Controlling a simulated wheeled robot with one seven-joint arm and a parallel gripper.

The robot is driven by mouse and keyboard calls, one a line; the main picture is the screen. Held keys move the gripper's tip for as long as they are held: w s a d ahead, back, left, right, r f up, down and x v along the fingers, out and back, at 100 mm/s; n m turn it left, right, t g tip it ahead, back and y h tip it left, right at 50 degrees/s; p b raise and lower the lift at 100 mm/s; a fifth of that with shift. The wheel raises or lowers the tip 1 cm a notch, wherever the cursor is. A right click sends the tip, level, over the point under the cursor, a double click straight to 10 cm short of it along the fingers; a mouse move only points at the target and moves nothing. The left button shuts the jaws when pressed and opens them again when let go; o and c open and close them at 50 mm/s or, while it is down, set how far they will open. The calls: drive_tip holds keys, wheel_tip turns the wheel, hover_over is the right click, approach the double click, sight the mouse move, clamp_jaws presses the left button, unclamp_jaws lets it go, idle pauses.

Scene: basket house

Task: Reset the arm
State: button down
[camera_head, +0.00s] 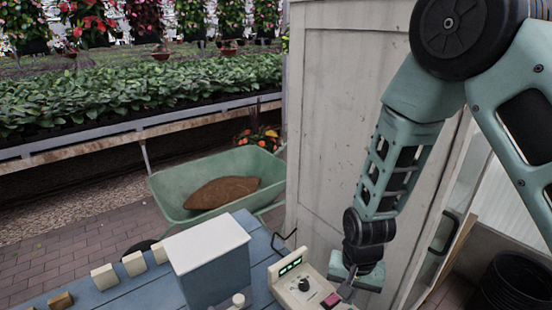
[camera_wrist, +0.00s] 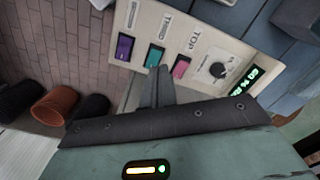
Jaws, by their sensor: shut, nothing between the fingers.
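My arm comes down from the upper right in the head view. My gripper (camera_head: 348,290) is at its lower end, beside the right end of a cream control box (camera_head: 291,285). In the wrist view my gripper (camera_wrist: 160,72) is shut and empty, its fingertips close in front of the control box (camera_wrist: 215,48). Whether the fingertips touch the panel, I cannot tell.
The box stands on a blue table (camera_head: 130,290) with a white-topped blue box (camera_head: 207,250) and several small blocks. A green wheelbarrow (camera_head: 225,180) with brown contents stands behind. A pale cabinet (camera_head: 340,110) is close behind my arm. Black pots (camera_head: 505,280) stand at lower right.

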drive_tip(key=s+a+r+n+y+b, duration=0.1)
drive_tip(key=s+a+r+n, duration=0.2)
drive_tip(key=s+r, duration=0.15)
drive_tip(key=s+a+r+n+b, duration=0.2)
drive_tip(key=s+a+r+n, duration=0.1)
drive_tip(key=r, duration=0.3)
drive_tip(key=s+d+r+n+b, duration=0.1)
drive_tip(key=s+r+n, duration=0.5)
drive_tip(key=s, duration=0.4)
drive_tip(key=shift+h, duration=0.3)
drive_tip(key=w+d+f+m+b, duration=0.4)
drive_tip(key=w+f+m, duration=0.1)
drive_tip(key=w+m, duration=0.4)
drive_tip(key=w+d+f+m+b, duration=0.4)
drive_tip(key=w+f+m+b, duration=0.1)
drive_tip(key=w+m, duration=0.4)
drive_tip(key=shift+w+f+m+h, duration=0.3)
drive_tip(key=shift+w+f, duration=0.1)
drive_tip(key=shift+w, duration=0.2)
